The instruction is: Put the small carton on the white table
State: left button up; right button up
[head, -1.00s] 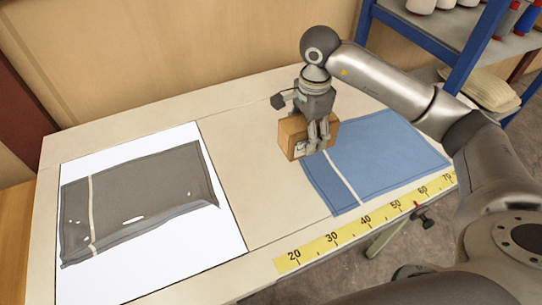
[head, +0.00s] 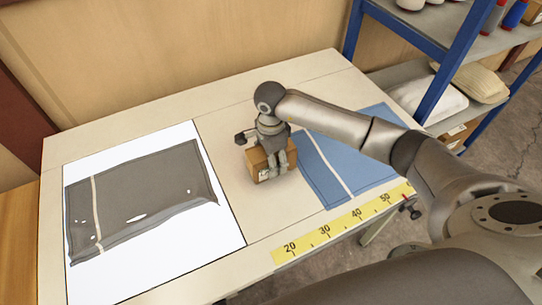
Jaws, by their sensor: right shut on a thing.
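The small brown carton (head: 257,164) is at the middle of the white table (head: 222,138), between the grey pillow cover and the blue one. My right gripper (head: 277,168) comes down over it from above and is shut on it. The fingers hide part of the carton's front and right side. I cannot tell whether the carton's underside touches the table. My left gripper is not in view.
A grey pillow cover (head: 140,200) lies on a white panel (head: 215,248) at the left. A blue pillow cover (head: 325,180) lies at the right. A yellow measuring strip (head: 340,227) runs along the front edge. A blue-framed shelf (head: 447,75) stands at the right.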

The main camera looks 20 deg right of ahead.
jog(key=shift+f, duration=0.1)
jog(key=o, duration=1.1)
jog(key=shift+r, duration=0.25)
notch_tip(320, 180, up, 10)
jog(key=b, duration=0.3)
jog(key=shift+w+r, duration=0.1)
jog(key=shift+r, duration=0.8)
